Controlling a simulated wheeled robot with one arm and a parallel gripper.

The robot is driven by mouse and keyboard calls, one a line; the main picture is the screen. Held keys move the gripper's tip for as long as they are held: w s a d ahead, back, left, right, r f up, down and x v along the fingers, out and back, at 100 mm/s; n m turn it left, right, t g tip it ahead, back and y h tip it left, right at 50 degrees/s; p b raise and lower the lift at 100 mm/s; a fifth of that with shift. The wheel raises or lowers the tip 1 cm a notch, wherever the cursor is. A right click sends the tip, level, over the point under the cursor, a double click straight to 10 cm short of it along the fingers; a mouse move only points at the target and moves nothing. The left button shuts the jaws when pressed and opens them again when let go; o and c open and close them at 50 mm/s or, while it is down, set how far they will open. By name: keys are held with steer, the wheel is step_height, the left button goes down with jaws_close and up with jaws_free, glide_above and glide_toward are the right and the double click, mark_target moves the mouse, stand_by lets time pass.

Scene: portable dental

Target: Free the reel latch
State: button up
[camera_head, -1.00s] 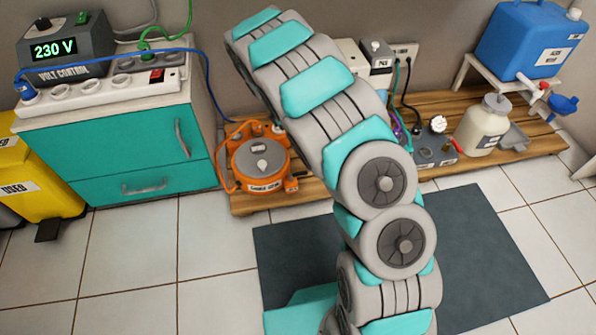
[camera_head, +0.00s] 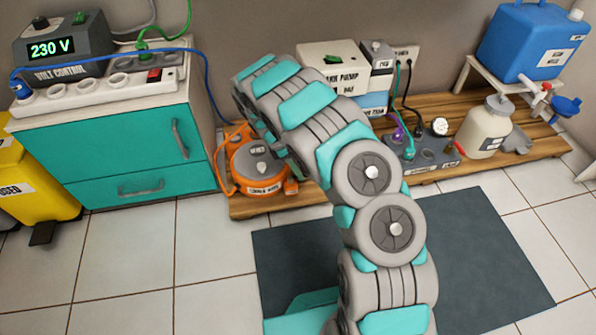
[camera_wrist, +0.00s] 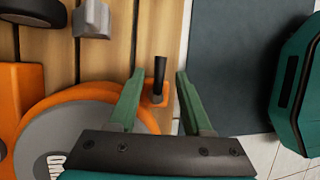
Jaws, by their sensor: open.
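The orange cable reel (camera_head: 243,182) stands on the wooden pallet beside the teal cabinet, partly covered by my arm. In the wrist view its orange body and grey disc (camera_wrist: 62,150) fill the lower left. A small upright black lever (camera_wrist: 160,74), apparently the reel latch, rises from an orange tab at the reel's edge. My gripper (camera_wrist: 159,76) is open, with one green finger on each side of the lever in the picture. I see a gap on both sides and cannot tell the height difference.
The wooden pallet (camera_head: 440,178) also carries a pump box (camera_head: 330,65), a grey unit with plugged cables (camera_head: 425,155) and a white bottle (camera_head: 485,127). The teal cabinet (camera_head: 110,150) stands left of the reel.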

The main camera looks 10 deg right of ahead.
steer(key=shift+d+f, duration=0.15)
steer(key=shift+f, duration=0.25)
jaws_close()
stand_by(0.4)
